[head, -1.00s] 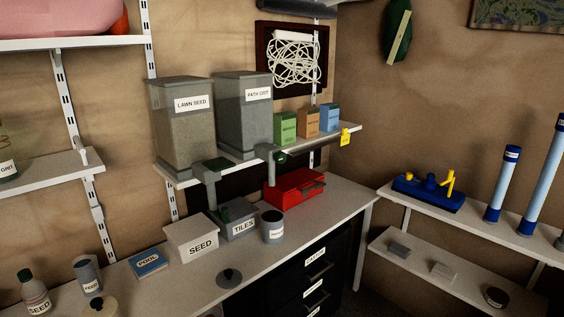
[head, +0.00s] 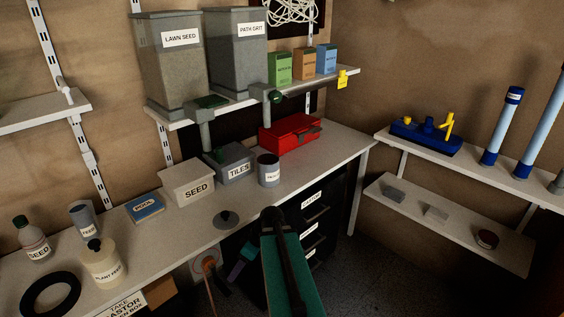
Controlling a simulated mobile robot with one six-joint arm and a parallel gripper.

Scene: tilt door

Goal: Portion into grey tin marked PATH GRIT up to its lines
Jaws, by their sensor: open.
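A grey tin (head: 269,174) stands upright on the bench, right of the TILES box. Its label is too small to read for sure, and its inner lines and fill cannot be made out. The grey PATH GRIT hopper (head: 237,62) stands on the shelf above. A grey spout (head: 267,119) with a green part (head: 276,97) hangs from the shelf beneath it, above the tin in the picture. I cannot tell whether they line up in depth. A dark round lid with a knob (head: 227,218) lies on the bench. My teal arm rises at the bottom; my gripper cannot be made out.
The LAWN SEED hopper (head: 172,68) with its own spout (head: 206,134) is on the left. The SEED box (head: 189,186), TILES box (head: 236,171) and red case (head: 290,134) crowd the bench. A FEED tin (head: 84,219) stands left. Bench front near the lid is clear.

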